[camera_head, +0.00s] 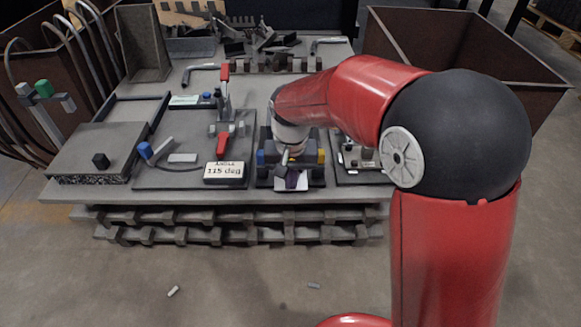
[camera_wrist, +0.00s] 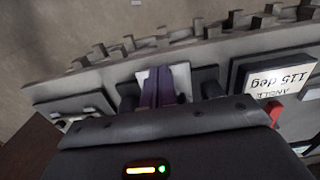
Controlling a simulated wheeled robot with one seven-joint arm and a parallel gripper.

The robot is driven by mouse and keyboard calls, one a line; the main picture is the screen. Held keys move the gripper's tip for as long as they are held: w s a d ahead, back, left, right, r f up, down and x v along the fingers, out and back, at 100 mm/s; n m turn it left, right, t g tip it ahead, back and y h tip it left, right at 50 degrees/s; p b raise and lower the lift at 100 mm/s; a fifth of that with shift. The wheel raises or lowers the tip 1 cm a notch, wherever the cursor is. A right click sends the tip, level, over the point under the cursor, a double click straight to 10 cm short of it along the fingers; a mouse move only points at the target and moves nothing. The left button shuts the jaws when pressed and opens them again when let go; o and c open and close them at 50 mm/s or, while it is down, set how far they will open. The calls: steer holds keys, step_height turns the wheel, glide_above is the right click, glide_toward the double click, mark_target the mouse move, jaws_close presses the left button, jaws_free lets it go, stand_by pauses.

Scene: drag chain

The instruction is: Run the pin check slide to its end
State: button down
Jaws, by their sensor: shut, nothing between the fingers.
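My gripper (camera_head: 291,181) is low over a dark fixture (camera_head: 263,178) at the front of the table, with its purple fingers shut. In the wrist view the shut fingers (camera_wrist: 166,84) lie over a white plate, with dark blocks on either side. The head view shows part of this white plate (camera_head: 283,186), a blue block (camera_head: 261,157) and a yellow block (camera_head: 320,157). I cannot tell for sure which part is the pin check slide, or whether the fingers touch it. My arm and wrist hide much of the fixture.
A plate labelled 115 deg (camera_head: 224,171) and a red-handled clamp (camera_head: 222,143) stand to the left. Another fixture (camera_head: 357,158) stands close on the right, partly behind my arm. A grey block (camera_head: 80,150) is at far left. Rusty bins flank the table.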

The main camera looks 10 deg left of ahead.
steer(key=shift+w+a+p, duration=0.4)
steer(key=shift+w+p, duration=0.5)
steer(key=shift+w, duration=0.85)
steer(key=shift+w+a+p, duration=0.45)
steer(key=shift+w+p, duration=0.5)
steer(key=shift+w, duration=0.8)
steer(key=shift+w+a+p, duration=0.4)
steer(key=shift+w+p, duration=0.5)
steer(key=shift+w, duration=0.85)
steer(key=shift+s, duration=0.15)
steer(key=shift+s+d, duration=0.15)
steer(key=shift+s, duration=0.4)
steer(key=shift+r+p, duration=2.85)
steer(key=shift+r, duration=1.15)
